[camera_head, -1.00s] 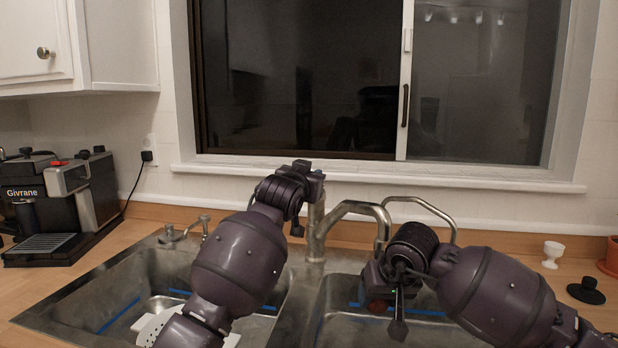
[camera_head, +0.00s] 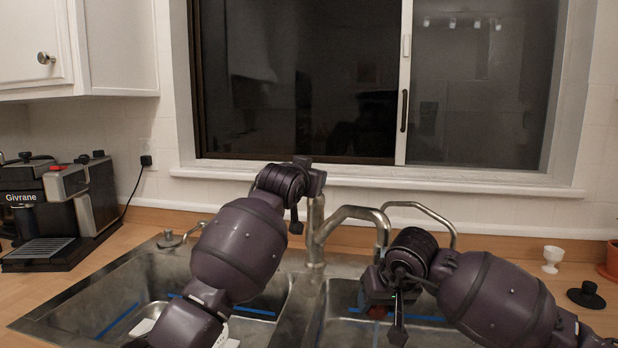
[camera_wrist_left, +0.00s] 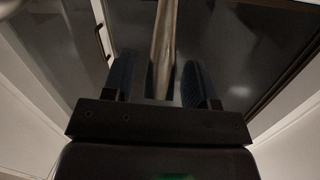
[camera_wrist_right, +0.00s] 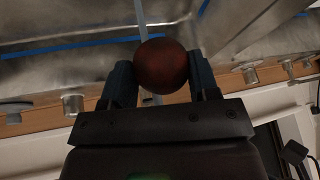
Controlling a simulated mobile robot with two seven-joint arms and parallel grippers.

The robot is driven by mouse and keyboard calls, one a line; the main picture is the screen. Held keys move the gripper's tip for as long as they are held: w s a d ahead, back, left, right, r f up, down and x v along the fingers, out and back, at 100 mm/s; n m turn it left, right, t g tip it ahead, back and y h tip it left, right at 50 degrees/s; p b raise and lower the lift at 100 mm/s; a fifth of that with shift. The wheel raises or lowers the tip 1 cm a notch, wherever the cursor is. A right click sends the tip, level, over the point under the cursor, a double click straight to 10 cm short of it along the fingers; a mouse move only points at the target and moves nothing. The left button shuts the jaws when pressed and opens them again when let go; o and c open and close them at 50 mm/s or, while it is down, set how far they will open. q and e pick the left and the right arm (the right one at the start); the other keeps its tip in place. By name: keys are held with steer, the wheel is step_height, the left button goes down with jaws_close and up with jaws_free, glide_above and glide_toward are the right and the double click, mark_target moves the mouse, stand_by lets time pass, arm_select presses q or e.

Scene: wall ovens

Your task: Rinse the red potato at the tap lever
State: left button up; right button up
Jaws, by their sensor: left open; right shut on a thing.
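The red potato (camera_wrist_right: 162,66) is dark red and round, held between the fingers of my right gripper (camera_wrist_right: 160,84). In the head view only a small part of the potato (camera_head: 378,312) shows below my right gripper (camera_head: 376,292), under the end of the curved metal spout (camera_head: 345,213) over the right basin. My left gripper (camera_wrist_left: 158,84) is open. In its wrist view a metal bar, seemingly the tap lever (camera_wrist_left: 165,40), stands between the fingers; contact cannot be told. In the head view the left gripper (camera_head: 312,180) is at the top of the tap column.
A double steel sink (camera_head: 70,308) sits in the wooden counter under the window. A coffee machine (camera_head: 50,210) stands left, a white egg cup (camera_head: 552,258) and black stopper (camera_head: 586,294) right. A second thin spout (camera_head: 428,206) rises behind the right gripper.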

arm_select(q)
steer(key=shift+s, duration=0.1)
steer(key=v, duration=1.1)
steer(key=shift+s+a, duration=0.2)
steer(key=shift+s, duration=0.15)
stand_by(0.9)
steer(key=shift+w+f, duration=0.1)
steer(key=shift+f, duration=0.15)
stand_by(0.4)
steer(key=shift+t+h, duration=0.3)
steer(key=shift+t, duration=0.4)
steer(key=shift+f+x, duration=0.15)
steer(key=shift+x, duration=1.8)
steer(key=shift+f+x, duration=0.15)
steer(key=shift+x, duration=1.8)
steer(key=shift+f+x, duration=0.2)
steer(key=shift+x, duration=1.75)
